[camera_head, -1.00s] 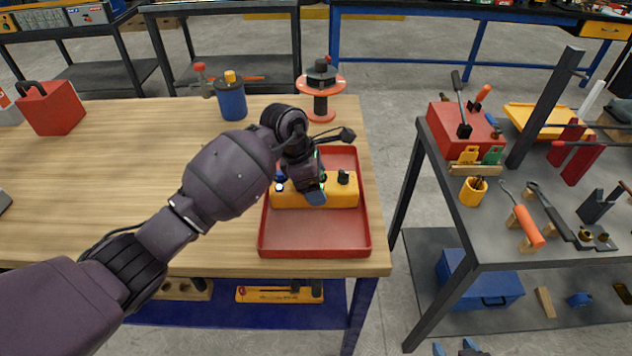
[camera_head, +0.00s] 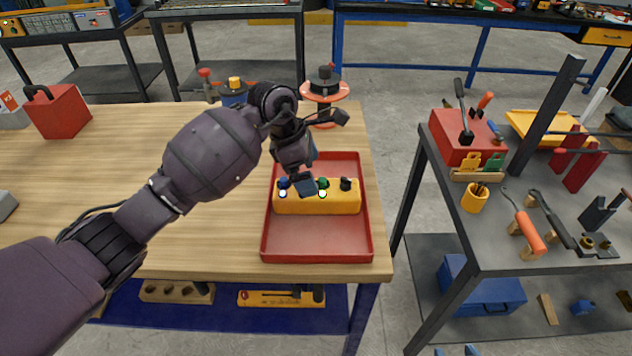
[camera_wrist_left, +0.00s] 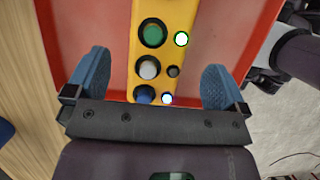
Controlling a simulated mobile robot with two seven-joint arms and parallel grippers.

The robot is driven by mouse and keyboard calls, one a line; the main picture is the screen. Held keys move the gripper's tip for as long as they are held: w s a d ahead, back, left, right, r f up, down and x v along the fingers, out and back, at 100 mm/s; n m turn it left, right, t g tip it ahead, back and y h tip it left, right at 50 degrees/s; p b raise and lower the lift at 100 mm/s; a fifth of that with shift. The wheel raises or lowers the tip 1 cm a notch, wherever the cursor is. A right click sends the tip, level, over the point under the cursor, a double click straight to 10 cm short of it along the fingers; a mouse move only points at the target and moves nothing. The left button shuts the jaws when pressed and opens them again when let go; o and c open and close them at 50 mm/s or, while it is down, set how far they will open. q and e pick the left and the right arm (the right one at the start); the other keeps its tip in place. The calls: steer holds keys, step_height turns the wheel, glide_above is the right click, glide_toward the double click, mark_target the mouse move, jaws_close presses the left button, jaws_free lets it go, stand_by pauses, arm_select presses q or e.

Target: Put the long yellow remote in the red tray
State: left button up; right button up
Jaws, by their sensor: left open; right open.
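The long yellow remote (camera_head: 335,202), with several coloured buttons and knobs on top, lies flat across the red tray (camera_head: 318,248), inside its walls. My left gripper (camera_head: 309,170) is just above the remote's left part, open. In the left wrist view the remote (camera_wrist_left: 140,50) runs between the two blue fingertips of the left gripper (camera_wrist_left: 155,82), with a gap on each side. The red tray's floor (camera_wrist_left: 90,30) shows around it. My right gripper (camera_head: 457,350) barely shows at the bottom edge, open and empty, far from the tray.
The tray is at the right end of a wooden table (camera_head: 130,165). Behind it stand an orange-and-black spool (camera_head: 325,90) and a blue canister (camera_head: 234,92). A red weight-like block (camera_head: 58,110) is at left. A grey tool bench (camera_head: 520,225) stands right, across a gap.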

arm_select(q)
steer(key=v, duration=0.6)
steer(key=shift+d+f, duration=0.1)
stand_by(0.3)
